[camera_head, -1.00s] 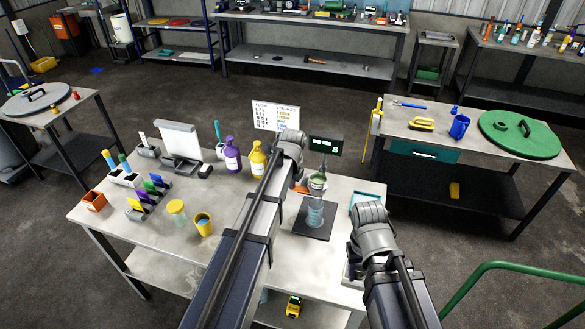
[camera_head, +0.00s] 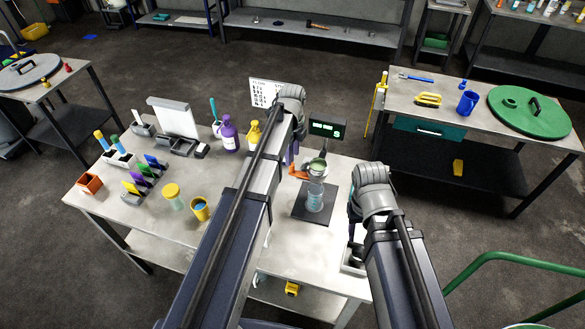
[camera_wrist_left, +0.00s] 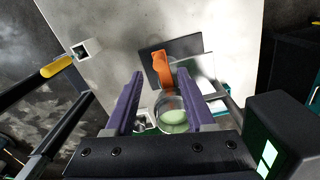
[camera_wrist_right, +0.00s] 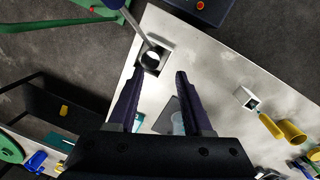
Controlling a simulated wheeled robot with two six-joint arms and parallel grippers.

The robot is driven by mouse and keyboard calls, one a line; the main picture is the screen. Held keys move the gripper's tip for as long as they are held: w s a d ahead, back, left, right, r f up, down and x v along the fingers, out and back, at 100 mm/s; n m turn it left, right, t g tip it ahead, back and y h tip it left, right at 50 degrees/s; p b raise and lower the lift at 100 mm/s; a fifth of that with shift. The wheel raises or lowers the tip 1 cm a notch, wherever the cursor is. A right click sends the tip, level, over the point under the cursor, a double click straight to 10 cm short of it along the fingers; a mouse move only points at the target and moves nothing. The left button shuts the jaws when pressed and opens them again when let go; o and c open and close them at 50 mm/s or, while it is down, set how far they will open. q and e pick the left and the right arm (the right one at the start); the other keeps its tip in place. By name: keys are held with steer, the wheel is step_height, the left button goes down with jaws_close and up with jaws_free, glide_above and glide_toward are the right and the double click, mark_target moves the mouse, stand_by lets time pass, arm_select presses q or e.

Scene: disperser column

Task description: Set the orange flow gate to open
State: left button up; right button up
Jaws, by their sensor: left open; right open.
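The orange flow gate (camera_head: 299,174) sticks out to the left of the clear column (camera_head: 315,193), near its upper part. The column stands on a dark square plate (camera_head: 310,216) and has pale green contents at the top. In the left wrist view the orange gate (camera_wrist_left: 160,68) lies just beyond the purple fingers, near the green-filled cup (camera_wrist_left: 173,118). My left gripper (camera_wrist_left: 160,75) is open above and beside the column, with nothing held. My right gripper (camera_wrist_right: 159,78) is open and empty, low to the right of the column. My arms hide part of the table.
A small display (camera_head: 327,130) stands behind the column. A purple bottle (camera_head: 229,135) and a yellow bottle (camera_head: 253,135) stand left of my left gripper. A side table (camera_head: 450,125) stands at the right.

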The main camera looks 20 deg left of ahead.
mark_target(292, 172)
arm_select(q)
step_height(292, 172, down, 7)
steer(key=b, duration=0.6)
steer(key=shift+r, duration=0.1)
steer(key=shift+c, duration=0.2)
jaws_close()
stand_by(0.9)
